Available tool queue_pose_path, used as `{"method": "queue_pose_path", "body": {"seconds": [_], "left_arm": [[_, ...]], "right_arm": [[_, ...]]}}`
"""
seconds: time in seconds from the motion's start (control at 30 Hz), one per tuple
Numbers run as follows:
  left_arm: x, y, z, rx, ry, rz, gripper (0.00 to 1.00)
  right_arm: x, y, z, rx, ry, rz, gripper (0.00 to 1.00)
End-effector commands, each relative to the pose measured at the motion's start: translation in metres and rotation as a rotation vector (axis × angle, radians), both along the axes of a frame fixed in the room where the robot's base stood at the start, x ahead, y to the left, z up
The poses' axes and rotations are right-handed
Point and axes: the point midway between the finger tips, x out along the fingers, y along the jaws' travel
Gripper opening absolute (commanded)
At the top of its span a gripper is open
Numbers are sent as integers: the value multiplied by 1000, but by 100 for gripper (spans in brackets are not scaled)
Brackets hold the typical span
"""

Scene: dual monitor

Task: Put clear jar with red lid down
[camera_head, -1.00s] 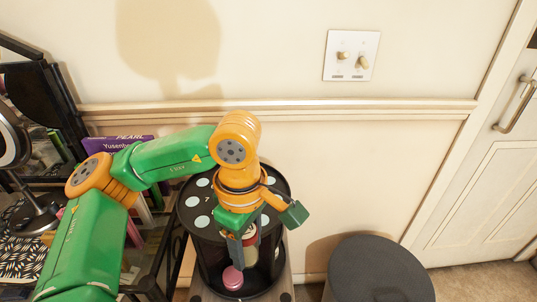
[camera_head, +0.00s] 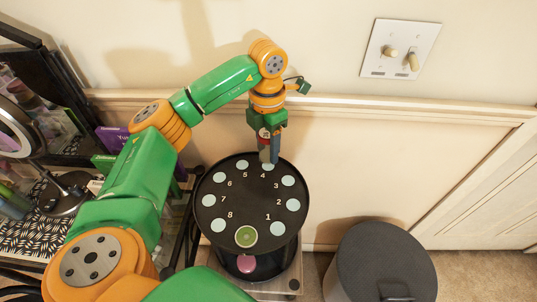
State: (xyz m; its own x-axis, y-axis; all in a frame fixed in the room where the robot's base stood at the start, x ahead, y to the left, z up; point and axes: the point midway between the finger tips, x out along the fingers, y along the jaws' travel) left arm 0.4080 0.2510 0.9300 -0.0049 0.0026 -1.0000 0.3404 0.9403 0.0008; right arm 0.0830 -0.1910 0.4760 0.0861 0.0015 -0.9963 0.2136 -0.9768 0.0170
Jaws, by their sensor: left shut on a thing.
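My left gripper (camera_head: 269,158) points down at the far edge of a round black stand (camera_head: 245,200) with numbered pale spots on its top. It is shut on the clear jar with red lid (camera_head: 264,133), of which only a small reddish and pale part shows between the fingers. The rest of the jar is hidden by the gripper, and I cannot tell whether it touches the stand. My right gripper is not in view.
A green disc (camera_head: 246,236) lies on the stand's near edge, and a pink round thing (camera_head: 247,264) sits on its lower level. A dark round bin (camera_head: 383,265) stands at the right. A cluttered shelf with a round mirror (camera_head: 14,135) is at the left.

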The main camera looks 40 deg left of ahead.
Motion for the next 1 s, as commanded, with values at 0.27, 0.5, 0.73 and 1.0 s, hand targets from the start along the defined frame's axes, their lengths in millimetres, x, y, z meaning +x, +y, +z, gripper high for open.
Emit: {"method": "queue_pose_path", "body": {"seconds": [0.27, 0.5, 0.73, 1.0], "left_arm": [[15, 9, -39, 1, 3, -1, 0], [16, 9, -50, 1, -3, -1, 0], [15, 8, -52, 0, -2, -1, 67], [16, 8, -52, 1, -4, -1, 80]], "right_arm": [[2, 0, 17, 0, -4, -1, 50], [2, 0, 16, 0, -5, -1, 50], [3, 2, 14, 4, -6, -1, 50], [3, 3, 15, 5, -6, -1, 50]]}}
